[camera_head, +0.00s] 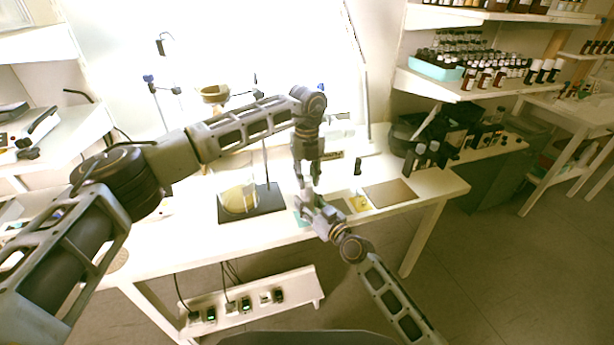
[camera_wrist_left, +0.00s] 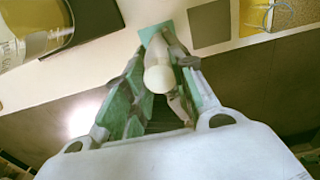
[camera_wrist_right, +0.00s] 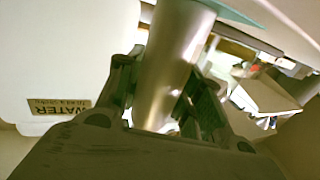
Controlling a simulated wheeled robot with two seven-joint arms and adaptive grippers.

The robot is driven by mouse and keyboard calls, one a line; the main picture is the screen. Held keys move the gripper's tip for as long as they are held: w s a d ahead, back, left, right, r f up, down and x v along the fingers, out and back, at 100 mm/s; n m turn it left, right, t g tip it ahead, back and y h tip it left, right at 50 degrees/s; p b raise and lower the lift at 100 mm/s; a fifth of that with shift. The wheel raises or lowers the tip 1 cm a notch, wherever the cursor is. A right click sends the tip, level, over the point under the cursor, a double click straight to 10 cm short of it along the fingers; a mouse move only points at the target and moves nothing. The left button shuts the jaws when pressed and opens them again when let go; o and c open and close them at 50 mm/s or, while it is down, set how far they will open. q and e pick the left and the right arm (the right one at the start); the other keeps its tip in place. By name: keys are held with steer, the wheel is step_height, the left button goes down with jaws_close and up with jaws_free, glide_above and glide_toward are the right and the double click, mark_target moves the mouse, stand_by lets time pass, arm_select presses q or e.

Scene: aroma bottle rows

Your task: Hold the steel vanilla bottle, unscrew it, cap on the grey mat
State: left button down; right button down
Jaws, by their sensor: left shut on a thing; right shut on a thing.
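The steel bottle (camera_wrist_right: 172,65) stands between the fingers of my right gripper (camera_wrist_right: 165,100), which is shut on its smooth body. Its round cream cap (camera_wrist_left: 158,79) shows from above in the left wrist view. My left gripper (camera_wrist_left: 158,95) comes down from above and is shut on the cap. In the head view my left gripper (camera_head: 308,184) is directly above my right gripper (camera_head: 308,203), and the two hide most of the bottle. The grey mat (camera_wrist_left: 210,24) lies bare beside the teal mat (camera_wrist_left: 151,33). Whether the cap is loose cannot be told.
A brown mat (camera_head: 391,193) lies to the right on the white table (camera_head: 285,240). A dark stand base (camera_head: 262,209) with a yellow-filled vessel (camera_head: 238,202) is at the left. Dark bottles (camera_head: 420,157) stand at the back right.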

arm_select(q)
steer(key=shift+r, duration=1.3)
stand_by(0.9)
steer(key=shift+r, duration=1.85)
arm_select(e)
steer(key=c, duration=0.9)
jaws_free()
steer(key=shift+s+d, duration=0.1)
steer(key=shift+v, duration=5.85)
arm_select(q)
steer(key=shift+m, duration=0.4)
